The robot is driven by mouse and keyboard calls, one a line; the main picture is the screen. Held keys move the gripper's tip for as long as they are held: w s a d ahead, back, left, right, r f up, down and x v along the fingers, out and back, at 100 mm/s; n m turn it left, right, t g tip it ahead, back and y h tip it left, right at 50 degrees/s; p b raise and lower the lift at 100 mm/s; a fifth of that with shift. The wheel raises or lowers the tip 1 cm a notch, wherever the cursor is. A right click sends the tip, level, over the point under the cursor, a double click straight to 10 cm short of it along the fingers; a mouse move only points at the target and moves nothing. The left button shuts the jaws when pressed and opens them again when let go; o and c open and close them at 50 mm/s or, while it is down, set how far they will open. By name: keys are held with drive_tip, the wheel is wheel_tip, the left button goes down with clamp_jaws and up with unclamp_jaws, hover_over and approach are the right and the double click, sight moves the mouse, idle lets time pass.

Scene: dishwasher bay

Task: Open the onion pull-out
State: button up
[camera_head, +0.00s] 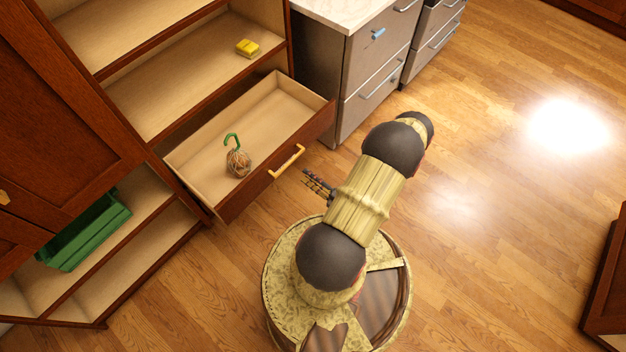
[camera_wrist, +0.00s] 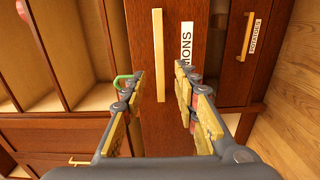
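The onion pull-out (camera_head: 320,118) is a wooden drawer standing well out from the cabinet in the head view. A net bag with a green hook (camera_head: 238,160) lies inside it. Its yellow bar handle (camera_head: 287,160) is on the front. In the wrist view the onion front (camera_wrist: 172,120) carries a partly hidden label ending in "IONS" (camera_wrist: 187,42), beside the handle (camera_wrist: 158,55). My gripper (camera_head: 318,185) is a short way off the handle in the head view. In the wrist view my gripper (camera_wrist: 160,78) is open, with its fingers apart on both sides of the handle's line.
A front labelled potatoes (camera_wrist: 254,38) with its own handle is at the right in the wrist view. A yellow item (camera_head: 247,47) lies on a shelf above the pull-out. A green crate (camera_head: 85,230) sits on a lower left shelf. Grey drawers (camera_head: 365,85) stand behind; floor is clear at right.

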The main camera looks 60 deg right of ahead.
drive_tip(key=shift+v, duration=0.85)
